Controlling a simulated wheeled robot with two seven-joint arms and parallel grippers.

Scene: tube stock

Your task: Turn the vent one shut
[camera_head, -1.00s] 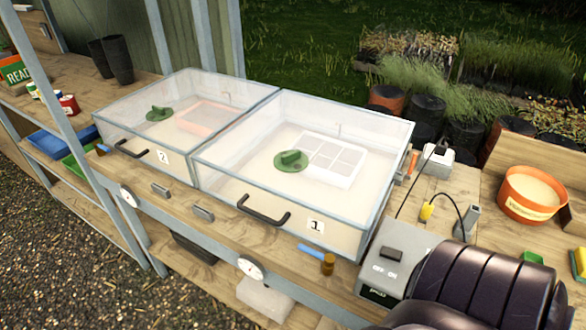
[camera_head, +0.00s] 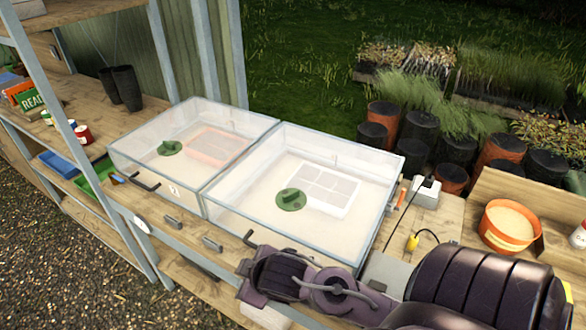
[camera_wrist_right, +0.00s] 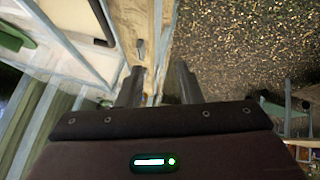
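Vent one is the round green disc with a raised grip (camera_head: 291,200) on the clear lid of the right-hand propagator box (camera_head: 250,222). Its grip looks set crosswise, but whether the vent is open or shut I cannot tell. My right arm reaches in from the lower right and covers this box's front corner and number label. In the right wrist view my right gripper (camera_wrist_right: 158,82) has two dark fingers apart with nothing between them, beside the box's front. A green shape at that view's left edge may be the vent. My left gripper is not in view.
A second box with its own green vent (camera_head: 170,148) adjoins on the left, labelled 2. Black handles (camera_head: 145,184) stick out in front. An orange pot (camera_head: 511,226) and a white plug unit (camera_head: 427,193) stand at the right. Shelf posts rise at the left.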

